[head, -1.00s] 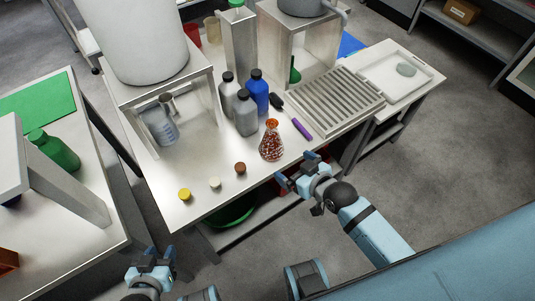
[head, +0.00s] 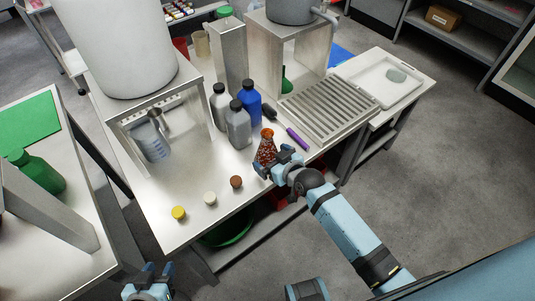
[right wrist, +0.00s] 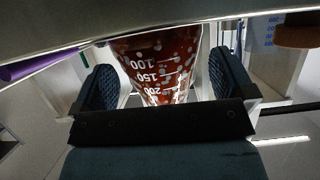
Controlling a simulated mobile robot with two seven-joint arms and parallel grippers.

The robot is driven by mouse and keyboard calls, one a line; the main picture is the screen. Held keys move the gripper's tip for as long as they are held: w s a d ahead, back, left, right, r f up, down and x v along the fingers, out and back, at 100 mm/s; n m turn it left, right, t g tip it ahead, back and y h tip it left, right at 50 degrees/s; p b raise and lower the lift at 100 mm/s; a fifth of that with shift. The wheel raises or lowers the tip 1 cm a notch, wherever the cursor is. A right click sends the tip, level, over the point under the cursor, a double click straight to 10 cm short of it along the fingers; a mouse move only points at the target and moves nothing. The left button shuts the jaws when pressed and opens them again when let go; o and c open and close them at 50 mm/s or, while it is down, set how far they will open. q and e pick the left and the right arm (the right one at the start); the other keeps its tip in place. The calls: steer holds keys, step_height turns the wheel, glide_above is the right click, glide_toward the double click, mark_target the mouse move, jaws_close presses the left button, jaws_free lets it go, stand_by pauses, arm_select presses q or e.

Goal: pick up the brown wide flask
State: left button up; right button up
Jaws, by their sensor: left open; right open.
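The brown wide flask (head: 266,146) stands upright near the front edge of the steel table, partly hidden behind my right gripper (head: 277,165). In the right wrist view the flask (right wrist: 158,66), with white graduation marks, sits between the two dark padded fingers of the right gripper (right wrist: 160,80). The fingers are open, with a gap showing on both sides of the flask. My left gripper (head: 151,275) is open and empty at the bottom left of the head view, away from the table top.
Grey bottles (head: 238,128) and a blue bottle (head: 250,106) stand behind the flask. A purple-handled tool (head: 297,139) lies to its right. Brown (head: 236,181), white (head: 210,198) and yellow (head: 179,212) caps lie left along the front. A slatted rack (head: 329,108) is at the right.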

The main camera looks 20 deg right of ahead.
arm_select(q)
steer(key=shift+w, duration=0.1)
arm_select(e)
steer(key=x, duration=0.2)
steer(key=shift+w+f, duration=0.2)
steer(key=shift+w, duration=0.1)
arm_select(q)
steer(key=shift+r, duration=0.1)
arm_select(e)
steer(key=c, duration=0.9)
arm_select(q)
steer(key=shift+d, duration=0.15)
arm_select(e)
steer(key=shift+r, duration=0.25)
steer(key=shift+r, duration=1.15)
arm_select(q)
step_height(320, 180, up, 6)
steer(key=p, duration=0.8)
steer(key=shift+a+r, duration=0.15)
steer(key=shift+a, duration=0.05)
arm_select(e)
step_height(320, 180, up, 21)
steer(key=shift+r, duration=0.2)
